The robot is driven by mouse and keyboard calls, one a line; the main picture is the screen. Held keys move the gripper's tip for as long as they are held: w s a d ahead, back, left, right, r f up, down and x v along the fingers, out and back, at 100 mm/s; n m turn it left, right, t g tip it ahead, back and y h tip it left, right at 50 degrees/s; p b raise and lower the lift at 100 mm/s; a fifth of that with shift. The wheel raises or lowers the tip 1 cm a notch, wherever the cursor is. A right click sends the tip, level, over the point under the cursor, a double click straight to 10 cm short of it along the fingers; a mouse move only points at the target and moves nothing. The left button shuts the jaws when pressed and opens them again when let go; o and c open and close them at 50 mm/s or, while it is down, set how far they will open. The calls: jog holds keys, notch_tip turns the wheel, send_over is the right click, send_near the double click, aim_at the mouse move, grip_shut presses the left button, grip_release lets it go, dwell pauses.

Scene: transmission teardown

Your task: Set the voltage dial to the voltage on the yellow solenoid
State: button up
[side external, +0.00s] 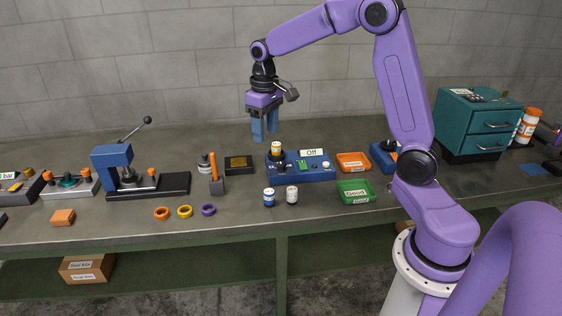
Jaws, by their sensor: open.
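The yellow solenoid (276,147) stands upright in a dark holder at the left end of a blue test box (297,174). The box has a sign (312,153) reading "Off", a green part on top and small controls at its right end, too small to identify. I cannot tell which control is the voltage dial, nor read any voltage on the solenoid. My gripper (265,132) is open and empty, with blue fingers pointing down, above and slightly left of the yellow solenoid and apart from it.
A blue-banded solenoid (269,197) and a white one (292,194) stand in front of the box. An orange tray (353,162) and green tray (356,191) lie right. A second blue box (382,157) is partly hidden by my arm. A press (112,170) stands left.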

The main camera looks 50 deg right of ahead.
aim_at(281, 164)
jog(key=w+d+f+m, duration=0.1)
jog(key=w+d+m, duration=0.1)
jog(key=d, duration=0.5)
jog(key=w+d+f+m, duration=0.1)
jog(key=w+d+m, duration=0.15)
jog(key=d, duration=0.35)
jog(key=shift+n, duration=0.35)
notch_tip(281, 164, down, 17)
jog(key=shift+w+d+f, duration=0.1)
jog(key=shift+f, duration=0.05)
grip_shut()
